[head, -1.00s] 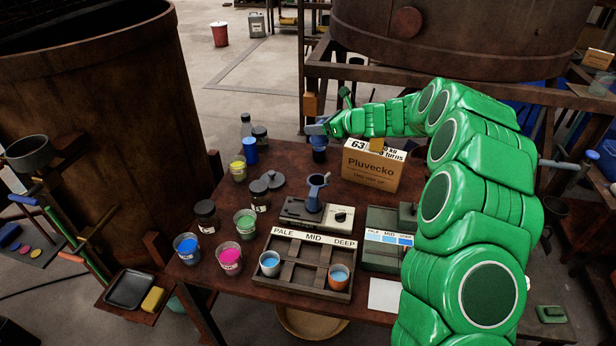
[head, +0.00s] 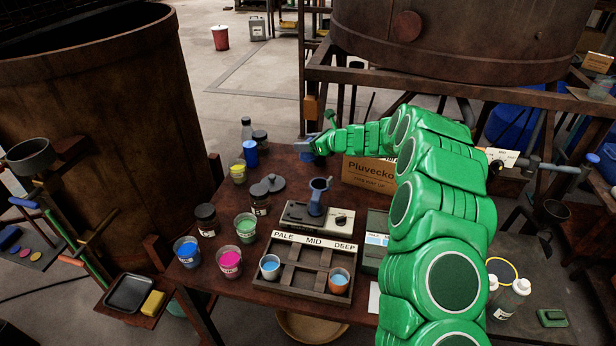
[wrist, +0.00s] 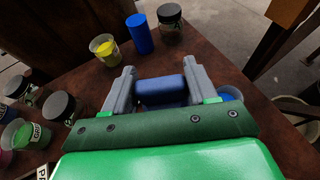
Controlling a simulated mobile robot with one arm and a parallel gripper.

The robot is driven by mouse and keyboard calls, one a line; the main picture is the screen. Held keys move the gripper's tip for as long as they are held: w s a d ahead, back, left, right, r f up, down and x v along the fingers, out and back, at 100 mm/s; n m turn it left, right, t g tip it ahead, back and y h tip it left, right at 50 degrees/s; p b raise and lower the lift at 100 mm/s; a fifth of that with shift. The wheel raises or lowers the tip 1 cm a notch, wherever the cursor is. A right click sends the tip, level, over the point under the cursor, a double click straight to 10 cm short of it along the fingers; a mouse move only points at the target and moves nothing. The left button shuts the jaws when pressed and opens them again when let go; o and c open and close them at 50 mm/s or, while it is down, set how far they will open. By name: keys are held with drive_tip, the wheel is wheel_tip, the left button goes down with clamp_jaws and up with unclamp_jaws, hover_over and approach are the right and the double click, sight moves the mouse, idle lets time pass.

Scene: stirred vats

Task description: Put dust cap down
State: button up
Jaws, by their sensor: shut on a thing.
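My gripper (head: 303,147) is at the far right part of the brown table, left of the Pluvecko carton. In the wrist view its two grey fingers (wrist: 159,76) are shut on a short dark blue cylinder (wrist: 162,92), which looks like the dust cap. The cap lies across between the fingers, over or close to the table top (wrist: 90,84); I cannot tell whether it touches. In the head view the cap is small and mostly hidden by the gripper.
A blue cup (wrist: 230,93) stands beside the right finger. A blue cylinder (head: 250,154), a yellow cup (head: 238,172) and dark jars stand to the left. The Pluvecko carton (head: 370,172) is to the right. Bare table lies between the gripper and the yellow cup.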

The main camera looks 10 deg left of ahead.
drive_tip(key=shift+f, duration=4.95)
drive_tip(key=o, duration=1.1)
